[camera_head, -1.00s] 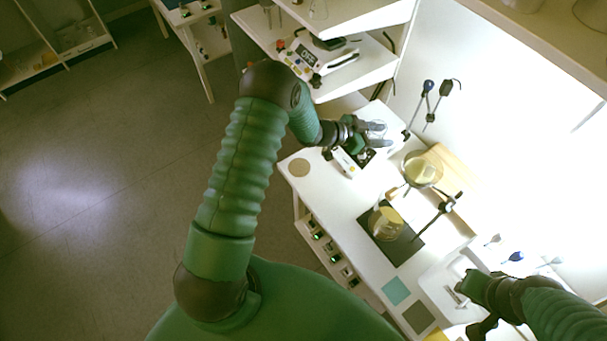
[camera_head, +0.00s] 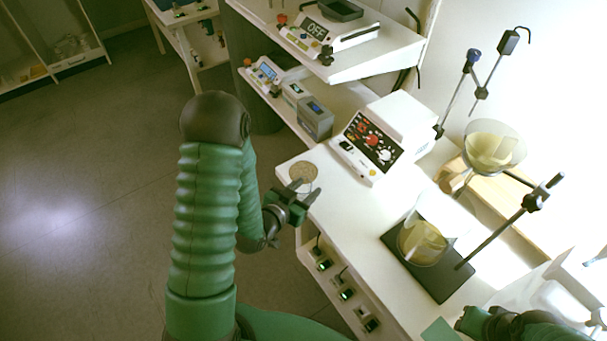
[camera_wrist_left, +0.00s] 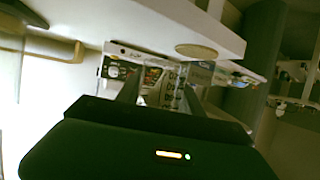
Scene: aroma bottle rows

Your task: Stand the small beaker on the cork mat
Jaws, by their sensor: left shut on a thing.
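The round tan cork mat (camera_head: 306,168) lies flat on the far-left corner of the white bench. It also shows in the left wrist view (camera_wrist_left: 197,51). My left gripper (camera_head: 305,194) is at the bench's left edge, beside the mat in the picture. It is shut on the small beaker (camera_wrist_left: 163,86), a clear glass that shows faintly between the fingers in the left wrist view. In the head view the beaker is hard to make out, and its height over the bench is unclear. My right gripper (camera_head: 474,321) is at the bottom right, partly cut off.
A white instrument with a dark dial panel (camera_head: 371,142) stands right of the mat. A larger beaker with yellow liquid (camera_head: 422,243) stands on a dark plate (camera_head: 446,287). A round flask (camera_head: 494,148) hangs on a stand behind. Shelves with devices (camera_head: 315,118) lie beyond the mat.

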